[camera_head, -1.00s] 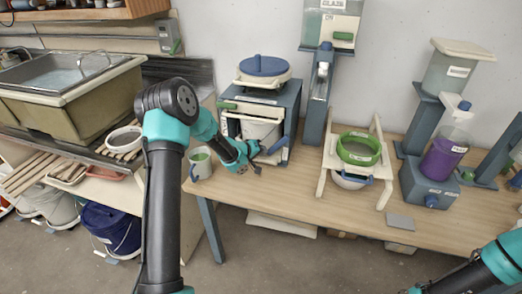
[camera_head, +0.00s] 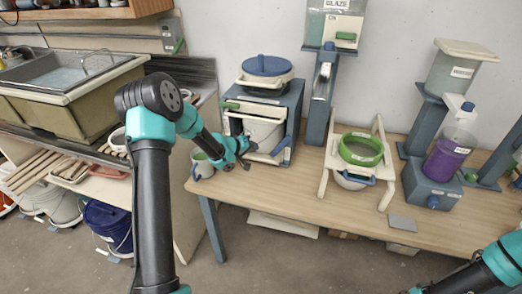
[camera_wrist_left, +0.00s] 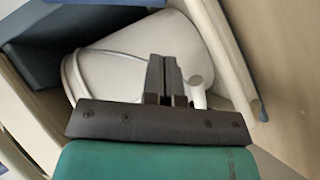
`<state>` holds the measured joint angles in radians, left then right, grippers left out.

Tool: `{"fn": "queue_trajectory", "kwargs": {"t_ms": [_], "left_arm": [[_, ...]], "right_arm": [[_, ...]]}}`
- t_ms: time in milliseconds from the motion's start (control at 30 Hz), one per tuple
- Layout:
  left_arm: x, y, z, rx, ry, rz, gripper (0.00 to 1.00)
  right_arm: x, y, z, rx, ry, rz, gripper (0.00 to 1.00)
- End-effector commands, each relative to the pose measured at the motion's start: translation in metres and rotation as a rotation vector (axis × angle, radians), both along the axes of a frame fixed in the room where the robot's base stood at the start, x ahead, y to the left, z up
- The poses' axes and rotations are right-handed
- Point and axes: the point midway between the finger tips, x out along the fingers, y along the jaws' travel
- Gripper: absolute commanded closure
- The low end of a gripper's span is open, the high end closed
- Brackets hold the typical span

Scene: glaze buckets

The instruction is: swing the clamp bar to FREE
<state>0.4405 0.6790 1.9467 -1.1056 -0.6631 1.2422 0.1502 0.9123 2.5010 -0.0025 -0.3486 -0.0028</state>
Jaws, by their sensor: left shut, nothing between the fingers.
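A blue-framed stand (camera_head: 292,112) with a blue-lidded top (camera_head: 267,66) holds a white bucket (camera_head: 263,130). A bar with a blue end (camera_head: 283,143) slants at the front right of the stand; I take it for the clamp bar, but no FREE mark is readable. My left gripper (camera_head: 247,158) is shut and empty, low in front of the bucket, left of the blue end. In the left wrist view the shut fingers (camera_wrist_left: 166,78) overlap the white bucket (camera_wrist_left: 120,72) and its wire handle. A cream bar (camera_wrist_left: 225,55) runs along the right there; contact is unclear. My right gripper is out of view.
A grey mug (camera_head: 201,164) stands close left of the gripper at the table's edge. A green-ringed sieve on a cream frame (camera_head: 328,172) stands to the right. A sink (camera_head: 60,85) is at far left. Bare table (camera_head: 295,190) lies between stand and sieve.

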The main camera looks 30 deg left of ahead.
Motion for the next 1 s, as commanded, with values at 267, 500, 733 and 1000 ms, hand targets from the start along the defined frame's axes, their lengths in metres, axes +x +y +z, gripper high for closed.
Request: {"fn": "queue_trajectory", "kwargs": {"t_ms": [267, 500, 733, 1000], "left_arm": [[-0.042, 0.024, 0.019, 0.000, 0.000, 0.002, 1.00], [-0.059, 0.032, 0.026, 0.000, 0.001, 0.001, 1.00], [-0.059, 0.033, 0.026, 0.000, 0.001, 0.001, 1.00], [-0.053, 0.014, 0.025, -0.091, 0.001, 0.026, 0.78]], "right_arm": [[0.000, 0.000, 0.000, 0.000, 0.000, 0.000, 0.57], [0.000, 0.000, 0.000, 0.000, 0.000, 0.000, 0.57], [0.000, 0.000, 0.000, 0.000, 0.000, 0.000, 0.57], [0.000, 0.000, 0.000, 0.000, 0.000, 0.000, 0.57]]}}
